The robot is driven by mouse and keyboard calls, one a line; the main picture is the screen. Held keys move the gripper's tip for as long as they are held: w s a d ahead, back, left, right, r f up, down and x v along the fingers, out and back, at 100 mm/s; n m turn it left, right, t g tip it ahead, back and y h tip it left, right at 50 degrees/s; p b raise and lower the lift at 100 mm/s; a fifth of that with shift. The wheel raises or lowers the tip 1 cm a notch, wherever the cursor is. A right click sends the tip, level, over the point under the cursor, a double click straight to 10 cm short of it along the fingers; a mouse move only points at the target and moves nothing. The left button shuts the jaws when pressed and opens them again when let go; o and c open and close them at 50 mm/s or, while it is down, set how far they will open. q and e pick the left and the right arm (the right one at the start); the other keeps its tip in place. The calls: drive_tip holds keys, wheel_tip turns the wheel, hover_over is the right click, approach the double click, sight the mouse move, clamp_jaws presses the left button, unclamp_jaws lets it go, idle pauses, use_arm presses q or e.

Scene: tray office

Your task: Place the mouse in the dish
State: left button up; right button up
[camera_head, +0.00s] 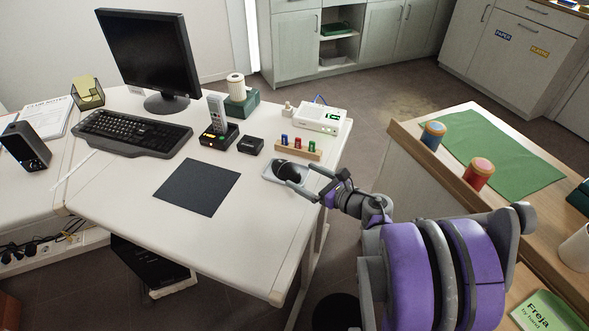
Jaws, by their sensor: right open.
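The mouse (283,168) is a small dark rounded shape near the right edge of the white desk. It appears to lie in the shallow pale grey dish (268,176), whose rim shows around it. My right gripper (291,178) reaches in from the right over the dish. Its fingers are apart, close to the mouse, and partly cover the mouse and dish. I cannot tell whether a finger touches the mouse. My left gripper is not in view.
A black mouse pad (197,187) lies bare on the desk (240,240). Behind the dish stand a wooden rack with coloured pieces (299,150), a white device (320,119) and a phone in its cradle (218,125). The desk's front area is clear.

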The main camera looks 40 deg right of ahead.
drive_tip(key=v, duration=0.6)
drive_tip(key=shift+p, duration=0.4)
